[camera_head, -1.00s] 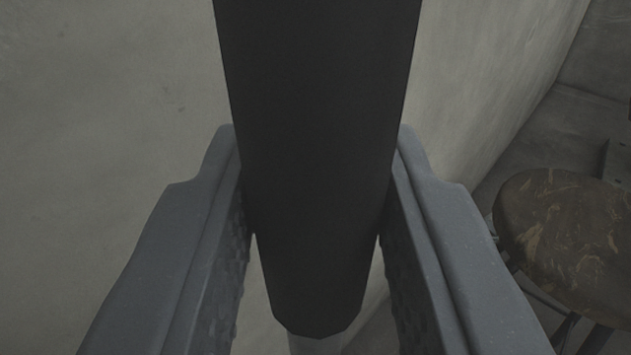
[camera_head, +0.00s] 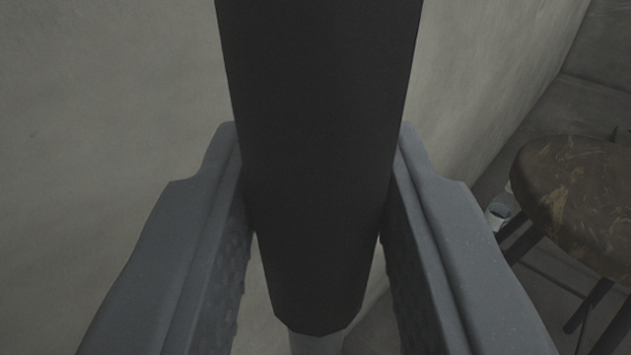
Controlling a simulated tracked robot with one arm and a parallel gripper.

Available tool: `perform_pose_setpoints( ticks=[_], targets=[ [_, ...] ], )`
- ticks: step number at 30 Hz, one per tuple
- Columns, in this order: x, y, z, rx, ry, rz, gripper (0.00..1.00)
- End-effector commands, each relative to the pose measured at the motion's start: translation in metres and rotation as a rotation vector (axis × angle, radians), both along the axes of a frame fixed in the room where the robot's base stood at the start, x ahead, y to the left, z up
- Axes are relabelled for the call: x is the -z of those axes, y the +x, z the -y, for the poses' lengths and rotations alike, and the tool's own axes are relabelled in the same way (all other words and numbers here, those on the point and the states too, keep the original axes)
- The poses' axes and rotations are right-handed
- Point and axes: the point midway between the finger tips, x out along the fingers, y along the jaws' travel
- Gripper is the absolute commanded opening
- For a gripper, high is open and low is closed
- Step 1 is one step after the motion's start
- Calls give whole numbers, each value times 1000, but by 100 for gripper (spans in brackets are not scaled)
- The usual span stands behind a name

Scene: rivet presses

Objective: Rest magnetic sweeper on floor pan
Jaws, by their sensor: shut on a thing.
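My gripper (camera_head: 316,215) is shut on a long, dark, faceted handle, which I take to be the magnetic sweeper (camera_head: 318,120). The handle runs from the top edge of the view down between the two grey fingers. A thinner pale shaft shows just below its lower end. The rest of the sweeper is out of view. I cannot make out a floor pan in this view.
A pale grey wall (camera_head: 110,130) fills the left and the middle behind the handle. A stool (camera_head: 580,200) with a worn brown round seat and dark legs stands at the right. A small whitish cup-like thing (camera_head: 497,214) sits by the stool.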

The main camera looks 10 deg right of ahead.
Motion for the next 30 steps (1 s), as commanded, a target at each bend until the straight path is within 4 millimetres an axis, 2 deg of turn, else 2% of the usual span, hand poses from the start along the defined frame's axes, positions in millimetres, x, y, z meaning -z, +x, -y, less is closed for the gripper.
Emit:
perform_pose_setpoints(
  ticks=[14,15,17,23,28,30],
  targets=[
    [2,0,1,1,-1,5,0],
    [2,0,1,1,-1,5,35],
    [2,0,1,1,-1,4,52],
    [3,0,1,1,0,2,52],
    [4,0,1,1,0,0,97],
    [4,0,1,1,0,0,100]
  ],
)
